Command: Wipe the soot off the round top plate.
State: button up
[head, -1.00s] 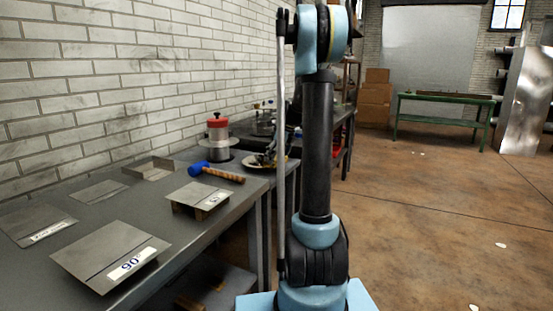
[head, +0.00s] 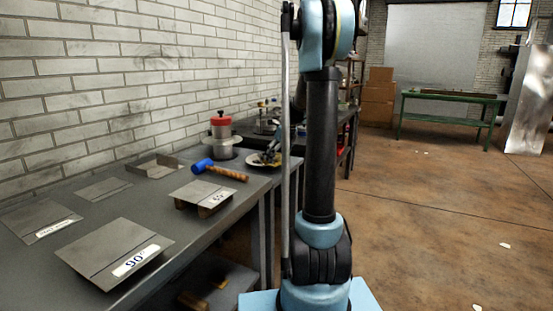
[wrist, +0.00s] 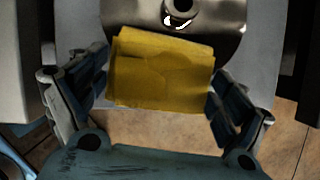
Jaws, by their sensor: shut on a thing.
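My gripper (wrist: 160,90) is shut on a folded yellow cloth (wrist: 160,70), which spans the space between its two fingers. In the head view my gripper (head: 270,154) is small and partly behind my own arm. I cannot tell whether the cloth touches the plate. No soot can be made out on the plate at this size. In the wrist view a dark shiny metal piece with a round knob (wrist: 181,9) lies just beyond the cloth.
Several metal sheets, one marked 90 (head: 115,252), lie on the grey bench (head: 140,210). Brown floor (head: 440,220) is open to the right. A green table (head: 450,98) stands far back.

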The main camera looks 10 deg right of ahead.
jog(key=shift+r, duration=3.35)
